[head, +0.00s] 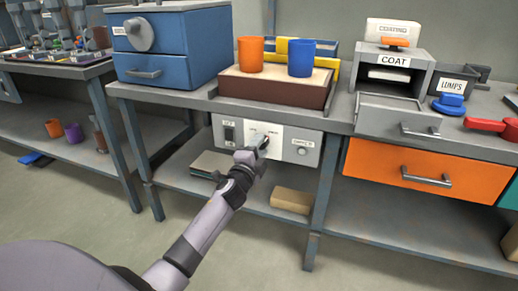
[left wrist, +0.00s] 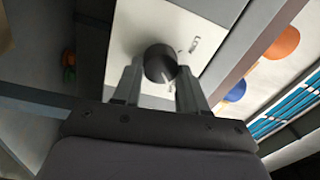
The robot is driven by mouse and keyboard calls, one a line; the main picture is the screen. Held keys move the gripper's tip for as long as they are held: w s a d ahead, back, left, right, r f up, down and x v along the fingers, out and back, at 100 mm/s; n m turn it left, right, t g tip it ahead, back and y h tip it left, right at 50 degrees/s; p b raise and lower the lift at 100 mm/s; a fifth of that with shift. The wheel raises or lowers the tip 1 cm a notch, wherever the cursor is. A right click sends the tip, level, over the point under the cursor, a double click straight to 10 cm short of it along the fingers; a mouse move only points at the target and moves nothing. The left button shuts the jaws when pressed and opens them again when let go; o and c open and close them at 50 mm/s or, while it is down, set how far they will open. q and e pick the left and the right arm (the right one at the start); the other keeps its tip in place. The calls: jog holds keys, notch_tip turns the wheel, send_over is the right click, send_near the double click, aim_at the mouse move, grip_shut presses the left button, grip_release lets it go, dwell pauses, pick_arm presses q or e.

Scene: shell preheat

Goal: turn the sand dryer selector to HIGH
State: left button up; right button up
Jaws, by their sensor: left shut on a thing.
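The sand dryer's control panel (head: 301,151) is a light grey box under the front edge of the bench. The dark round selector knob (head: 263,143) sits on its white plate (head: 277,133); the knob also shows in the left wrist view (left wrist: 159,63). My left gripper (head: 256,152) is at the panel, its two fingers (left wrist: 160,80) shut on either side of the knob. A pale mark shows on the knob, but I cannot tell which setting it points to. My right gripper is not in view.
Above the panel a sand tray (head: 273,91) holds an orange cup (head: 250,54) and a blue cup (head: 301,58). An orange drawer (head: 411,172) is right of the panel. A cardboard-coloured block (head: 291,200) lies on the lower shelf. The floor in front is clear.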

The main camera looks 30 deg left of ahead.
pick_arm(q)
jog(key=o, duration=1)
jog(key=shift+o, duration=0.2)
jog(key=p+v, duration=0.1)
jog(key=v, duration=0.6)
jog(key=shift+p, duration=0.35)
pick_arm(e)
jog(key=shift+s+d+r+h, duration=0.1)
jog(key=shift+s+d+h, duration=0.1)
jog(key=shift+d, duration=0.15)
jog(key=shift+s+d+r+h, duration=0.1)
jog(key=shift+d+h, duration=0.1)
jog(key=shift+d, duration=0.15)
pick_arm(q)
jog(key=shift+s+f, duration=0.1)
jog(key=shift+s, duration=0.05)
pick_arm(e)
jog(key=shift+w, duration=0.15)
